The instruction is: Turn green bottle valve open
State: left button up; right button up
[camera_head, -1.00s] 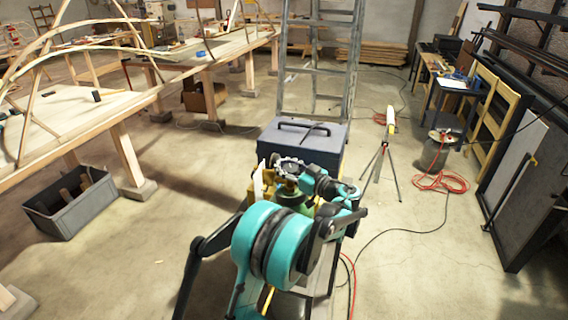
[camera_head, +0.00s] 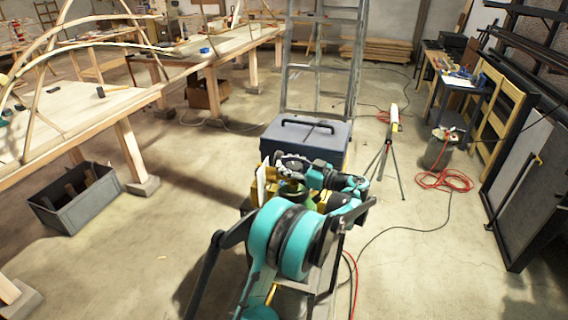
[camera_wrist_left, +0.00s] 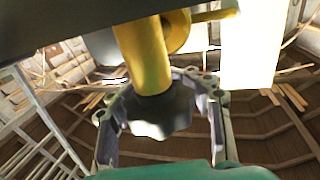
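The green bottle (camera_head: 291,197) stands in front of the blue-grey toolbox in the head view, mostly hidden by my left arm. My left gripper (camera_head: 292,165) is at its top. In the left wrist view, a dark scalloped valve knob (camera_wrist_left: 160,117) sits on a yellow stem (camera_wrist_left: 146,58). The two fingers of my left gripper (camera_wrist_left: 164,105) stand on either side of the knob. Whether both fingers press on it cannot be told. My right gripper is in neither view.
The toolbox (camera_head: 306,141) and a stepladder (camera_head: 322,60) stand behind the bottle. A tripod (camera_head: 388,160) stands to the right, with red hose (camera_head: 443,180) and cables on the floor. A grey crate (camera_head: 75,203) is at left by the workbench (camera_head: 60,122). Floor between is clear.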

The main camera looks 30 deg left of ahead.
aim_at(301, 169)
pick_arm(q)
jog(key=shift+o, duration=1)
jog(key=d, duration=1.2)
jog(key=shift+s, duration=0.1)
